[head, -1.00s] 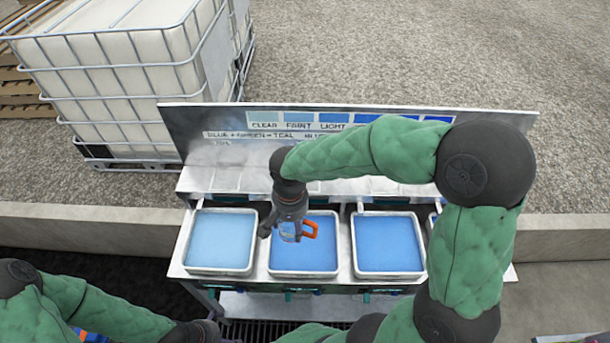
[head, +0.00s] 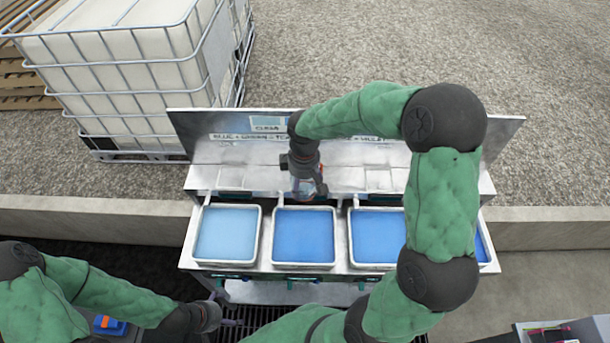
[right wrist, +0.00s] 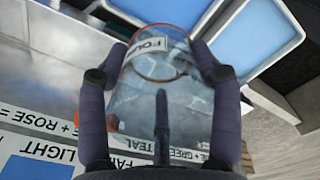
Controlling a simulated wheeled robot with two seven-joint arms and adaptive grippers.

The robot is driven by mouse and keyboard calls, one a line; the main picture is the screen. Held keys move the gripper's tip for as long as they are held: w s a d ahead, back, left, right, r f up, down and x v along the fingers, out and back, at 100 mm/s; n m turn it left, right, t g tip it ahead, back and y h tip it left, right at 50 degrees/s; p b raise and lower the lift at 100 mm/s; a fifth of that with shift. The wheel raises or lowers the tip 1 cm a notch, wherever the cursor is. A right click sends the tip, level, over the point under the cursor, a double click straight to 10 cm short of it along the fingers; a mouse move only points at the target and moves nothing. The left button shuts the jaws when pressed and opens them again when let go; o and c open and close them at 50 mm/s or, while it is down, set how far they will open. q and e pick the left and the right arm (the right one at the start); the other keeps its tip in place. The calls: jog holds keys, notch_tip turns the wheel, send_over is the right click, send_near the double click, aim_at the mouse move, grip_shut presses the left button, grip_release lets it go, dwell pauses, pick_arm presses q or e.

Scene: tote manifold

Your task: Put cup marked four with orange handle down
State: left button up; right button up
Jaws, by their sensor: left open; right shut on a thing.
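The clear cup (right wrist: 160,95) shows a white label reading "FOU", the rest cut off by its curve. It sits between the two dark fingers of my right gripper (right wrist: 160,62), which is shut on it. A bit of its orange handle (right wrist: 111,122) shows at the left finger. In the head view my right gripper (head: 309,192) is at the back edge of the second tote from the left, in front of the sloped metal shelf. The cup there is mostly hidden, and I cannot tell whether it touches anything. My left gripper (head: 232,312) is open and empty at the lower left, before the bench.
Several white-rimmed totes of blue liquid stand in a row, including the left one (head: 198,236) and second one (head: 275,240). Behind them rise the metal shelf (head: 235,178) and a lettered board (head: 190,125). A caged white tank (head: 130,75) stands back left.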

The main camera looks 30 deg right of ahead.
jog(key=shift+w+d+f, duration=0.15)
jog(key=shift+w+d, duration=0.2)
jog(key=shift+w, duration=0.1)
jog(key=w+d+f, duration=0.2)
jog(key=w+f, duration=0.1)
jog(key=w+d+f+p, duration=0.1)
jog(key=w+d+f, duration=0.1)
jog(key=w, duration=0.2)
jog(key=w+d+f, duration=0.2)
jog(key=w+f, duration=0.1)
jog(key=shift+w+d+f+p, duration=0.2)
jog(key=shift+w+f+p, duration=0.05)
jog(key=shift+f+p, duration=0.05)
jog(key=shift+w+d+f, duration=0.2)
jog(key=shift+w+f, duration=0.05)
jog(key=shift+f, duration=0.2)
notch_tip(320, 180, down, 3)
jog(key=shift+w+f, duration=0.1)
jog(key=shift+w, duration=0.05)
jog(key=o, duration=1.2)
jog(key=shift+f, duration=0.1)
jog(key=shift+c, duration=0.2)
